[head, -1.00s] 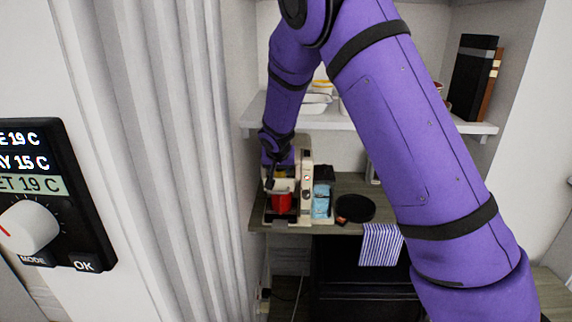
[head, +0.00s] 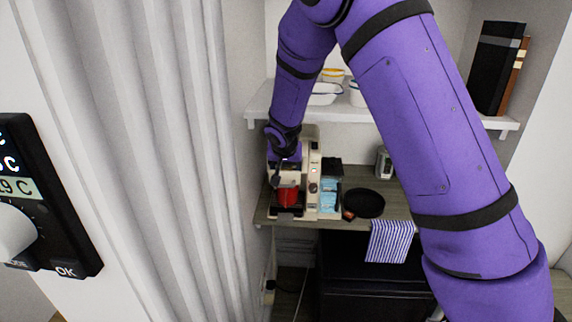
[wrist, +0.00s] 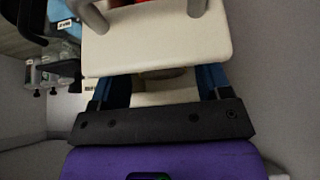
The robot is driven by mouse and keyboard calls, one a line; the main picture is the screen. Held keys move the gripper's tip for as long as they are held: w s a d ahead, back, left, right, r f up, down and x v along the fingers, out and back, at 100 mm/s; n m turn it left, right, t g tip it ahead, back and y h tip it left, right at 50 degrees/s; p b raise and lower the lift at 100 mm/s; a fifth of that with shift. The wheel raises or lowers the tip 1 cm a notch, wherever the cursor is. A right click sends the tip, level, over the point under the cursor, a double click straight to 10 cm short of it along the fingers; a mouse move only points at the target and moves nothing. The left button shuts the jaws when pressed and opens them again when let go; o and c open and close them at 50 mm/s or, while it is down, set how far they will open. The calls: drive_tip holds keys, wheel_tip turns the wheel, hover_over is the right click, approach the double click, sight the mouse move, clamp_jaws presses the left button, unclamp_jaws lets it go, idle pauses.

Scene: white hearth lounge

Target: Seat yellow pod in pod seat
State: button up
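The cream coffee machine (head: 313,180) stands on the wooden counter at the back, left of centre in the head view. A red cup (head: 288,195) sits at its front. My gripper (head: 285,163) is at the machine's upper front, above the red cup. In the wrist view, my gripper (wrist: 163,88) has its two blue fingers wide apart, with cream machine parts showing between them. A cream panel of the machine (wrist: 158,45) hides the fingertips. I cannot make out the yellow pod or the pod seat in either current view.
A blue-labelled container (head: 329,195) stands right of the machine, beside a black round pan (head: 363,203). A striped cloth (head: 388,241) hangs over the counter front. A shelf (head: 380,118) with dishes is above. A pleated curtain (head: 170,150) fills the left.

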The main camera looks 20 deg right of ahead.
drive_tip(key=shift+w+r, duration=0.1)
drive_tip(key=shift+r, duration=0.35)
drive_tip(key=s+d+r, duration=0.3)
drive_tip(key=s+r, duration=1)
drive_tip(key=r, duration=0.3)
drive_tip(key=s+d+r+n, duration=0.1)
drive_tip(key=s+r, duration=0.1)
drive_tip(key=s, duration=0.7)
drive_tip(key=s+d+r+n+y, duration=0.1)
drive_tip(key=s+r+n, duration=0.1)
drive_tip(key=s, duration=0.8)
drive_tip(key=s+d+r+n+y, duration=0.1)
drive_tip(key=s+d+r, duration=0.1)
drive_tip(key=s, duration=0.8)
drive_tip(key=shift+r, duration=0.7)
